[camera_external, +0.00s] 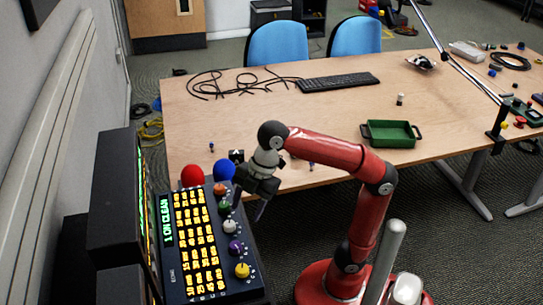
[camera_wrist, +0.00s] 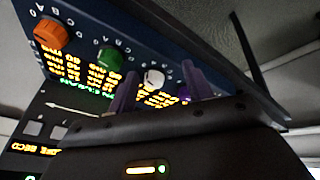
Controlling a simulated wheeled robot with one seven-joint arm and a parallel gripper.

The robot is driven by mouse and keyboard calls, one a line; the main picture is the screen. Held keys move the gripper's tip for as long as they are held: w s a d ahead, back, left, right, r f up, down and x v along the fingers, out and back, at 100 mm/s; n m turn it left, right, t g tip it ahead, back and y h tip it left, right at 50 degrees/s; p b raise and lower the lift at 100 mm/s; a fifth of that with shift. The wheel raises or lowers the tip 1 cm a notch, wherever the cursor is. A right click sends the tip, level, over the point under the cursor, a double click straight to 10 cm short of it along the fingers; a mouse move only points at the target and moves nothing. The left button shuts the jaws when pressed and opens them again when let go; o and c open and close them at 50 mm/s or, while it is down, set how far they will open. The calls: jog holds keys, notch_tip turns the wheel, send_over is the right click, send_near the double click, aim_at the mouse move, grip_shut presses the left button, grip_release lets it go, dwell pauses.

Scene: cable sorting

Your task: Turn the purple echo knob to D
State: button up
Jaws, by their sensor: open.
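The purple echo knob (camera_external: 235,246) is on the sloped face of a dark console (camera_external: 197,292), between a white knob (camera_external: 229,226) and a yellow knob (camera_external: 243,270). My gripper (camera_external: 250,208) is open and empty above the console's right edge, near the green and white knobs and apart from the purple one. In the wrist view, the two fingers (camera_wrist: 160,90) frame the white knob (camera_wrist: 153,78). A purple patch shows beside the right finger there, mostly hidden, so the purple knob's pointer cannot be read.
An orange knob (camera_external: 220,188) and a green knob (camera_external: 224,206) sit farther up the console. A red ball (camera_external: 193,176) and a blue ball (camera_external: 224,170) stand behind it. The wooden table (camera_external: 240,122) holds a keyboard (camera_external: 338,82) and a green tray (camera_external: 391,143).

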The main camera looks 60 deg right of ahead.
jog(key=d+f+m+t+h+p, duration=0.3)
jog(key=d+f+m, duration=1)
jog(key=d, duration=0.6)
jog(key=shift+f+m, duration=0.3)
jog(key=shift+f, duration=0.75)
jog(key=s+d+f+m+h, duration=0.1)
jog(key=s+d+f+m, duration=0.2)
jog(key=f, duration=0.5)
jog(key=d+m, duration=0.1)
jog(key=d, duration=0.1)
jog(key=shift+d+f+m+t, duration=0.15)
jog(key=shift+d+m+t, duration=0.15)
jog(key=shift+m, duration=0.1)
